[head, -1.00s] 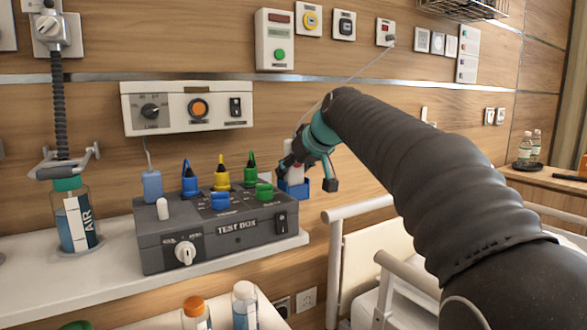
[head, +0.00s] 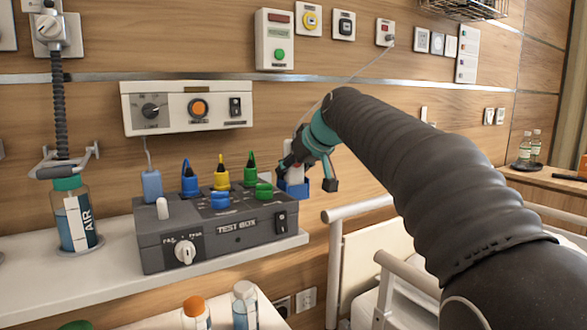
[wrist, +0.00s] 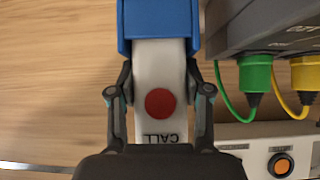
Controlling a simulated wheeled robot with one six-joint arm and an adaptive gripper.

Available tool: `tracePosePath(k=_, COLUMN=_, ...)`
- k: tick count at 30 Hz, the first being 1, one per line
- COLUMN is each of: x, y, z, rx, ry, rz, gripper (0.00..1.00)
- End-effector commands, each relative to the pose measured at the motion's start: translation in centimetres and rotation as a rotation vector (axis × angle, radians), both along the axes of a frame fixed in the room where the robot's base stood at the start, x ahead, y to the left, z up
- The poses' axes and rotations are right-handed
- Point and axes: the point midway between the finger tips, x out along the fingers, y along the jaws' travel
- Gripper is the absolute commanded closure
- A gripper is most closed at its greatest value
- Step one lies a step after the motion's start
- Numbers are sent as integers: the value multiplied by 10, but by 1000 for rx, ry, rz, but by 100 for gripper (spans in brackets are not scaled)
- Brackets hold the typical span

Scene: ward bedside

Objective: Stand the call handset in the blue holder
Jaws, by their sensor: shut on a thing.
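The call handset (wrist: 160,75) is white, with a round red button and the word CALL, which reads upside down in the wrist view. My gripper (wrist: 160,103) is shut on it, one finger on each side. The far end of the handset goes into the blue holder (wrist: 158,20), which hides that end. In the head view the blue holder (head: 294,190) is at the wall just right of the test box, and the handset (head: 293,174) stands roughly upright in it. My gripper (head: 298,160) partly covers the handset there. I cannot tell how deep the handset sits.
The grey test box (head: 215,240) with coloured plugs stands on the white shelf (head: 110,277), close left of the holder. A thin cord (head: 360,72) runs up to a wall socket. A bed rail (head: 365,208) is at the lower right. Bottles (head: 244,305) stand in front.

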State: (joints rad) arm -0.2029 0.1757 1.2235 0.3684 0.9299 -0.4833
Motion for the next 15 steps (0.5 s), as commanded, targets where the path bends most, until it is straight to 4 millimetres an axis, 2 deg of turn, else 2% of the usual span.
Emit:
tracePosePath(k=1, x=0, y=0, z=-19, rx=-16, ry=37, rz=5, gripper=100)
tracePosePath(k=15, x=0, y=0, z=-3, rx=-15, ry=37, rz=6, gripper=100)
